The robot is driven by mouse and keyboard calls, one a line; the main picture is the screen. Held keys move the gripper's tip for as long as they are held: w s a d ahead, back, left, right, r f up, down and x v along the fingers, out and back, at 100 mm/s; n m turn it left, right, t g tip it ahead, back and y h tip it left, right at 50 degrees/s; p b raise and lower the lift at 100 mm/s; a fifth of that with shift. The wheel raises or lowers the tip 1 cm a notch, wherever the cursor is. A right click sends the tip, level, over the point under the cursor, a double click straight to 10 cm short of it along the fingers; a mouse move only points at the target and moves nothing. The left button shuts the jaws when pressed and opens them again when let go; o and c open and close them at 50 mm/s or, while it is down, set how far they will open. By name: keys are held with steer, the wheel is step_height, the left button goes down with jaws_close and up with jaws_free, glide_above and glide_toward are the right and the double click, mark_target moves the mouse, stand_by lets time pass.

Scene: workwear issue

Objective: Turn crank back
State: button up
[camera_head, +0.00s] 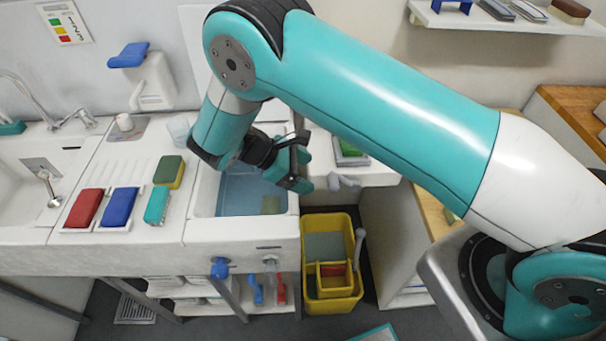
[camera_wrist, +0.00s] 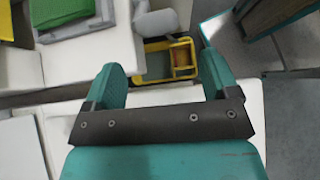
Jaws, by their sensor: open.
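My gripper (camera_head: 306,170) is open and empty. It hangs over the right end of the white counter, beside the water basin. In the wrist view its two teal fingers (camera_wrist: 161,68) are spread apart with nothing between them. I cannot clearly make out a crank. A small pale grey piece (camera_head: 343,181) stands at the counter's front edge, just right of the fingers and apart from them. A pale piece also shows beyond the fingers in the wrist view (camera_wrist: 162,22). A grey lever (camera_head: 359,246) stands on the right side of the yellow bucket (camera_head: 316,221).
Red (camera_head: 86,208), blue (camera_head: 118,207) and teal (camera_head: 157,206) brushes or sponges lie left of the basin (camera_head: 232,191). A blue tap knob (camera_head: 219,267) sits on the counter front. A green pad (camera_head: 350,152) lies behind my gripper. Wooden-topped units stand at right.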

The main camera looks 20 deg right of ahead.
steer(key=shift+a+r, duration=0.15)
steer(key=shift+r, duration=0.15)
steer(key=shift+w, duration=0.1)
steer(key=shift+c, duration=0.5)
